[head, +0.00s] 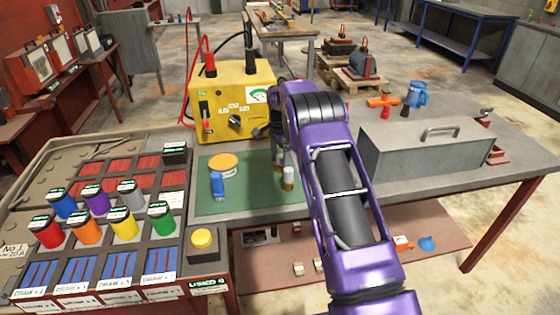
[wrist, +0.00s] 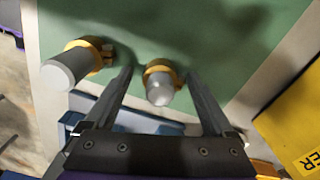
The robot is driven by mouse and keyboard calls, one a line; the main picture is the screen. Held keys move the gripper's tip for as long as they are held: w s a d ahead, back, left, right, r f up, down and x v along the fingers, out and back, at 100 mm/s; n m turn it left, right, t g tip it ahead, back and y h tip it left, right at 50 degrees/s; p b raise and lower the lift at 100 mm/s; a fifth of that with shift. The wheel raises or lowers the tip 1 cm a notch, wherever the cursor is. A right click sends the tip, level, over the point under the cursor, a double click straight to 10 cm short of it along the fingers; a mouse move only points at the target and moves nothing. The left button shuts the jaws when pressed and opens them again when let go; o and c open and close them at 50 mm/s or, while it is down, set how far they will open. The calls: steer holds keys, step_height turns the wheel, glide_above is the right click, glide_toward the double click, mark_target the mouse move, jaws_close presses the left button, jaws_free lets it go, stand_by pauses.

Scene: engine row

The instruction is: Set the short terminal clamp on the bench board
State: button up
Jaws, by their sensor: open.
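Two grey posts with brass collars, the terminal clamps, stand on the green bench board (head: 240,195). In the wrist view the longer-looking clamp (wrist: 70,67) is at left, outside my fingers. The shorter-looking clamp (wrist: 160,84) is between my open fingers (wrist: 160,76), with a gap on each side. In the head view one clamp (head: 288,178) shows beside my arm. The other is partly hidden behind it, and my fingertips are hard to make out there.
A yellow meter box (head: 230,100) stands behind the board. A blue piece (head: 217,186) and a yellow disc (head: 223,163) are on the board. A grey case (head: 420,150) stands on the bench to the right. A panel of coloured cylinders (head: 100,215) is at left.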

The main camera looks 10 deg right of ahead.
mark_target(280, 156)
step_height(280, 156, up, 12)
steer(key=shift+r+p, duration=0.15)
steer(key=shift+p, duration=0.2)
stand_by(0.4)
